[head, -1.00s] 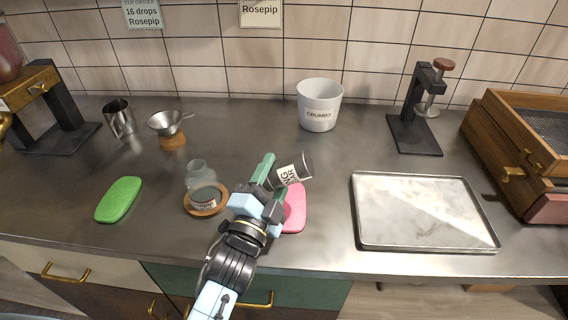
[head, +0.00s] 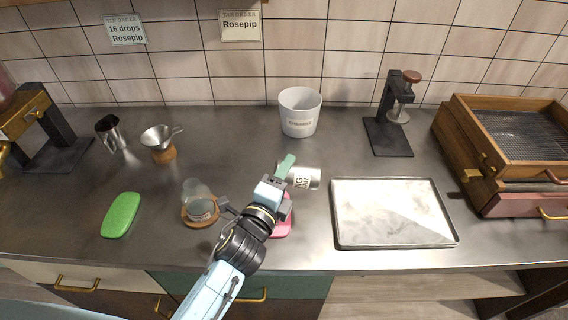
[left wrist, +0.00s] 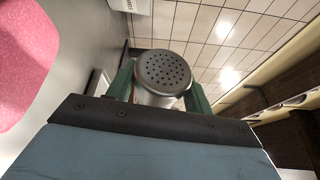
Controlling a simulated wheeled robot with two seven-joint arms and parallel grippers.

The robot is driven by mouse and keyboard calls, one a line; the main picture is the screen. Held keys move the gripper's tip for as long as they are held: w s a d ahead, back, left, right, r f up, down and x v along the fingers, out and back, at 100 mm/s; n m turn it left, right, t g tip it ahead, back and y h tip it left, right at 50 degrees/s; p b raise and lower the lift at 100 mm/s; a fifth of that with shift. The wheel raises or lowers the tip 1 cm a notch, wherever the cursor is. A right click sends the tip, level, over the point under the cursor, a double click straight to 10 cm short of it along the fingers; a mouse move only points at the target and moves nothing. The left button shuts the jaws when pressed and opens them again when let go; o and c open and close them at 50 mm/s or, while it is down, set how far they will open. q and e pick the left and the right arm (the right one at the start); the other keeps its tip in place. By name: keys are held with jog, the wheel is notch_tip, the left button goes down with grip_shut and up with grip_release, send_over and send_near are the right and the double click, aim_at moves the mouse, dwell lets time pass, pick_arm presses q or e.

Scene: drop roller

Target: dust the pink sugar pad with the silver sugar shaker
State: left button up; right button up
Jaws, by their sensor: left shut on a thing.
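The silver sugar shaker (head: 302,177) is held on its side in my left gripper (head: 284,178), which is shut on it. In the left wrist view the shaker's perforated cap (left wrist: 163,70) sits between the green fingers, facing the camera. The pink sugar pad (head: 284,226) lies on the counter below and is mostly hidden by my gripper in the head view. It also shows at the left of the left wrist view (left wrist: 24,60). The shaker is apart from the pad. No sugar is visible falling. My right gripper is not in view.
A glass jar on a wooden coaster (head: 201,221) stands left of my gripper, close to it. A green pad (head: 121,215) lies farther left. A metal tray with a pale slab (head: 392,243) lies right. A white crumbs bucket (head: 300,113) stands behind.

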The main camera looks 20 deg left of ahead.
pick_arm(q)
jog(key=m+g+p, duration=0.1)
jog(key=m+p, duration=0.1)
jog(key=p, duration=0.1)
jog(key=m+g+y+p, duration=0.1)
jog(key=m+p, duration=0.1)
jog(key=p, duration=0.2)
jog(key=m+y+p, duration=0.1)
jog(key=m+p, duration=0.2)
jog(key=shift+a+r+g+p, duration=0.1)
jog(key=shift+a+g+p, duration=0.25)
jog(key=shift+g+p, duration=0.05)
jog(key=shift+a+f+m+p, duration=0.1)
jog(key=shift+f+m+p, duration=0.1)
jog(key=shift+m+p, duration=0.35)
jog(key=shift+s+f+g+y+p, duration=0.1)
jog(key=shift+f+g+y+p, duration=0.2)
jog(key=shift+y, duration=0.1)
jog(key=s+a+r+b, duration=0.2)
jog(key=a+b, duration=0.4)
jog(key=b, duration=1.2)
jog(key=shift+s+r+m+h, duration=0.25)
jog(key=shift+s+m+h, duration=0.1)
jog(key=shift+s, duration=0.45)
